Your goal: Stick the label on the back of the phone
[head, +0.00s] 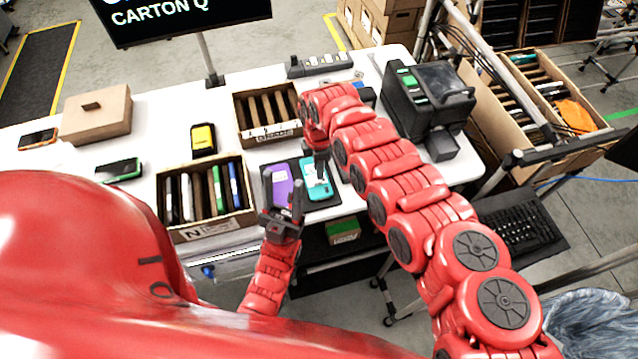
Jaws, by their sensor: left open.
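A purple phone (281,180) and a teal phone (319,193) lie side by side on a dark mat (330,204) near the table's front edge. A white label-like patch (312,172) shows on the teal phone's upper part; I cannot tell whether it is stuck down. My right gripper (319,166) points down over the teal phone, beside this patch. Its fingertips are small and partly hidden, so its grip is unclear. My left gripper (283,203) is open, in front of the purple phone's near end and overlapping it in the picture.
A carton of upright phones (208,225) stands left of the mat, another carton (262,133) behind it. A dark printer-like machine (405,100) stands at right. A yellow-screened device (203,139), loose phones and a closed brown box (97,112) are at left. A monitor stands at the back.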

